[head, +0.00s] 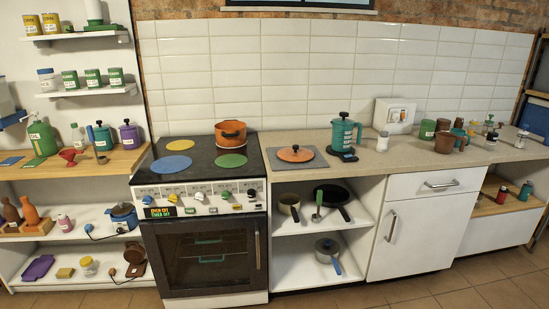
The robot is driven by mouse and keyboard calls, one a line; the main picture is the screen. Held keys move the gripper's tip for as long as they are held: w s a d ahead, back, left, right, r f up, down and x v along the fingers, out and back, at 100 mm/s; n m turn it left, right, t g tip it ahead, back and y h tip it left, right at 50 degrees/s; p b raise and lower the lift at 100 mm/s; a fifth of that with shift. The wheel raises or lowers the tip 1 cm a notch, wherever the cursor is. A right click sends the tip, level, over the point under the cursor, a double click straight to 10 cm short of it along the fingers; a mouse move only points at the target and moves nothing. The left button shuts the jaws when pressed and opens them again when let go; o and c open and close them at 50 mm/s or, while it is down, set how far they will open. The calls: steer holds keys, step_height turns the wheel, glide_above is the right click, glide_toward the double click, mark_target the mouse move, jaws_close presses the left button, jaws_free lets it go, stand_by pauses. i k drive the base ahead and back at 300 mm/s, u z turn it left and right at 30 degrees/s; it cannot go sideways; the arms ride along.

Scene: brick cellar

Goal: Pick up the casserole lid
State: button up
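The casserole lid (293,156) is a flat orange disc with a small dark knob on top. It lies on a grey square plate (315,160) on the worktop, just right of the stove. An orange casserole (230,138) stands on the back right of the stove top and seems uncovered. My gripper is not in view.
The stove (205,240) has yellow, blue and green discs on its black top. A teal press-type pot (341,135) stands right of the lid, with a white mug (382,142) beyond it. Open shelves below hold pans (332,193). The worktop (352,168) in front is clear.

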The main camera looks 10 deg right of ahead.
mark_target(294, 153)
steer(key=z, duration=0.15)
steer(key=i, duration=0.95)
steer(key=u, duration=2.8)
steer(key=i, duration=0.15)
steer(key=z, duration=1.35)
